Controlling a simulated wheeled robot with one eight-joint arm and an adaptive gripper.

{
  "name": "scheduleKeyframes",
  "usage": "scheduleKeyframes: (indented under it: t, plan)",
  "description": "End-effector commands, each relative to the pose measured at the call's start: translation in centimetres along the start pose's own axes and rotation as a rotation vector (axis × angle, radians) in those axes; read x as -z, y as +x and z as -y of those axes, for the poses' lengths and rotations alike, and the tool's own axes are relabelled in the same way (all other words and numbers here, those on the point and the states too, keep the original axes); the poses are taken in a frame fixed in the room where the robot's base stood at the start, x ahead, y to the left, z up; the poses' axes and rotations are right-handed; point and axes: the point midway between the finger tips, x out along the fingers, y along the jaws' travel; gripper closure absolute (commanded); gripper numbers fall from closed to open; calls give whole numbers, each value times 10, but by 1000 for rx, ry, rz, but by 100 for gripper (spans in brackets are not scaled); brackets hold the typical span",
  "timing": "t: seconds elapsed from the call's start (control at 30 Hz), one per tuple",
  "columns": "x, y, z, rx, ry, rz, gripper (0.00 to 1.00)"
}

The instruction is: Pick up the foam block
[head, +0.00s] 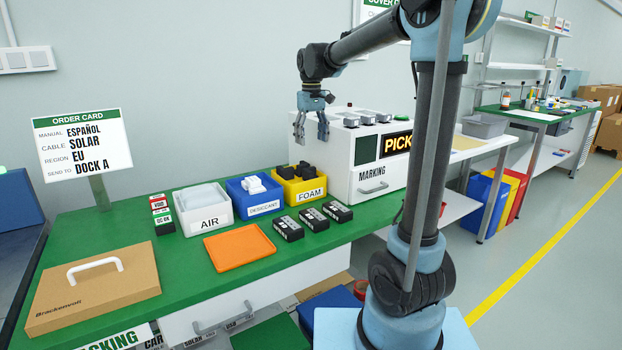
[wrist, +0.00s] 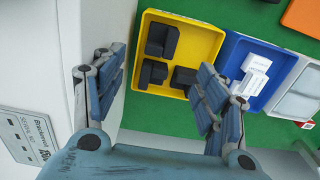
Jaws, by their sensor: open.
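Several black foam blocks lie in the yellow bin labelled FOAM (head: 308,194) on the green bench; one foam block shows in the wrist view (wrist: 161,40). The yellow bin also shows in the wrist view (wrist: 207,38), with the blocks apart or leaning on each other. My gripper (head: 312,138) is open and empty, in the air above the bin and near the white marking machine. In the wrist view its two fingers (wrist: 165,92) spread on either side of the bin, and the right finger covers part of the bin's lower edge.
The white marking machine (head: 364,181) stands right beside the yellow bin. A blue desiccant bin (head: 263,207) and a white AIR bin (head: 209,224) stand to its left. In front are an orange tray (head: 239,247) and black boxes (head: 313,219). A brown carton (head: 94,292) lies front left.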

Motion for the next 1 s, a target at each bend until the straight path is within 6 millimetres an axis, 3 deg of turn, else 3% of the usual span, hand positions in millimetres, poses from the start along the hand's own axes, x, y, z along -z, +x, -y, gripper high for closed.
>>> scheduleKeyframes:
  t: [0.2,0.57,1.0]
  plan:
    - [1,37,1,0,-2,0,33]
    - [0,62,2,0,-2,0,33]
    - [0,112,1,0,-1,0,33]
